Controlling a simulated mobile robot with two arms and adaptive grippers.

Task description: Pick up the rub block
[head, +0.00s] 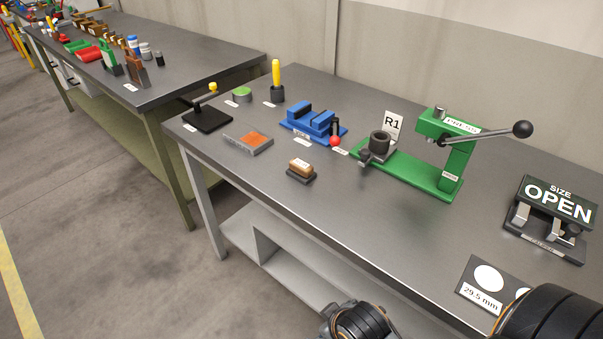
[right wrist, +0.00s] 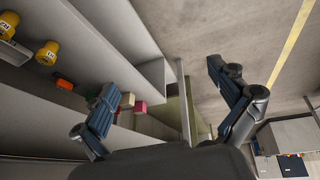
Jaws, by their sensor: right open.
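A small brown block (head: 301,167) with a pale label on top sits on a dark pad on the near bench; it looks like the rub block, though its label is too small to read. My right gripper (right wrist: 162,82) is open in the right wrist view, with nothing between its two fingers. No rub block can be made out in that view. My left gripper is not in either view. Dark rounded parts of my arms show along the bottom of the head view, well apart from the block.
On the bench (head: 400,235) stand an orange-topped plate (head: 248,142), a blue fixture (head: 312,120), a green press (head: 435,165) and an OPEN sign (head: 556,205). A hole gauge plate (head: 485,285) lies near the front edge. Bare bench surrounds the block's front and right.

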